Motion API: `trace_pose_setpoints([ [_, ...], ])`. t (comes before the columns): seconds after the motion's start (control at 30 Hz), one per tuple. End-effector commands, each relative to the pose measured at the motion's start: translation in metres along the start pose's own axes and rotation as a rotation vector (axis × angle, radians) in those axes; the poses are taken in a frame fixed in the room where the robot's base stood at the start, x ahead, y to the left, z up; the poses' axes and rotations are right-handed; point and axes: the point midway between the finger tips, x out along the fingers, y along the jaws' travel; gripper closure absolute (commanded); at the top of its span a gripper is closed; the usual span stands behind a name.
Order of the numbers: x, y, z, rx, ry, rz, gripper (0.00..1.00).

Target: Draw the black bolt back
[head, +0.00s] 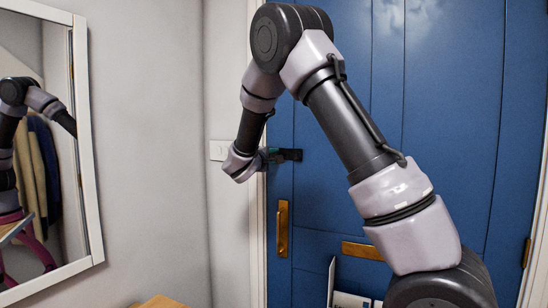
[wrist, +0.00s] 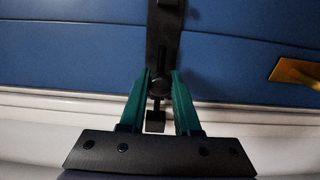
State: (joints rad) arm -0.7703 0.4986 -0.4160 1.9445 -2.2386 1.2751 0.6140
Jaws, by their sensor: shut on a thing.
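The black bolt (head: 290,155) is mounted on the left edge of the blue door (head: 440,120), above the brass pull handle. In the wrist view the bolt (wrist: 163,35) runs down from the top, with a round knob and a squared end between my fingers. My gripper (head: 266,154) is at the left end of the bolt, beside the door frame. In the wrist view its green fingers (wrist: 158,85) stand on either side of the bolt's knob and are closed on it. The far part of the bolt runs out of the wrist view.
A brass pull handle (head: 282,228) and a brass letter plate (head: 362,250) are on the door. A white switch plate (head: 218,150) is on the wall left of the frame. A white-framed mirror (head: 88,140) hangs at the far left. A wooden top (head: 160,301) shows low down.

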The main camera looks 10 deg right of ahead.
Motion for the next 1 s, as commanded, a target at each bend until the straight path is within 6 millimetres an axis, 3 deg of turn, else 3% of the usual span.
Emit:
trace_pose_setpoints([
  [0.73,0.0,-0.001,0.001,-0.001,0.0,-0.001,1.0],
  [1.0,0.0,-0.001,0.039,-0.001,-0.002,-0.002,1.0],
])
